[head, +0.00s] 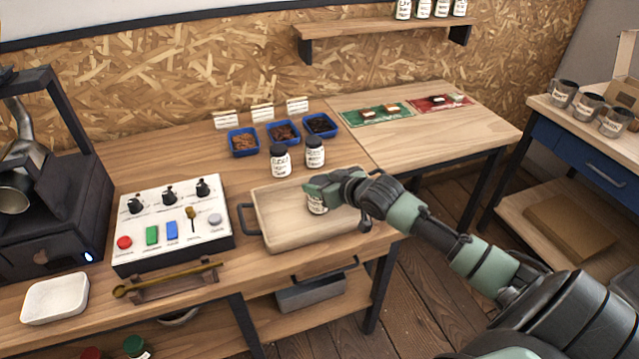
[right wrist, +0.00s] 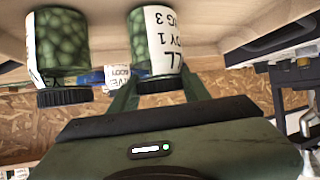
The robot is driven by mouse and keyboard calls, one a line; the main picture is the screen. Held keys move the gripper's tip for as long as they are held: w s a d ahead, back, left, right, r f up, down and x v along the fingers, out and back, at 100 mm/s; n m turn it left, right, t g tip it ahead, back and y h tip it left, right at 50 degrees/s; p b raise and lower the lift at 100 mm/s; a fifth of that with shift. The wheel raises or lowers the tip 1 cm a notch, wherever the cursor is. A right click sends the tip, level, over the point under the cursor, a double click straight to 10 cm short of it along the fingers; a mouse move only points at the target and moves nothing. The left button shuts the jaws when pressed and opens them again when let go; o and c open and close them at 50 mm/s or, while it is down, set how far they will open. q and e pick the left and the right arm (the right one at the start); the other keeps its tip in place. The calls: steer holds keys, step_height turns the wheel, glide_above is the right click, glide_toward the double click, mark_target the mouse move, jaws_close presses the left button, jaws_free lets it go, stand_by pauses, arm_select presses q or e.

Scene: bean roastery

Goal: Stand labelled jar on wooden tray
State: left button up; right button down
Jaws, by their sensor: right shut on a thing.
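The wooden tray (head: 270,233), pale with dark handles, lies on the bench right of the control panel. My right gripper (head: 318,188) is over the tray, shut on a labelled jar (head: 317,204). In the right wrist view the held jar (right wrist: 160,40) shows a white label, a black lid and green beans inside. That view is upside down, and the jar looks about upright. I cannot tell whether its base touches the tray. Two more labelled jars with black lids, one left (head: 280,162) and one right (head: 315,153), stand behind the tray. My left gripper is out of view.
The control panel (head: 170,225) stands left of the tray. Blue bins (head: 243,142) of beans and small cards are behind the jars. A brass scoop (head: 170,280) lies in front of the panel, and a white dish (head: 55,298) is at left. The tray's left half is clear.

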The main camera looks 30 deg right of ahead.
steer(key=c, duration=0.7)
jaws_free()
steer(key=v, duration=1.2)
steer(key=shift+r, duration=0.15)
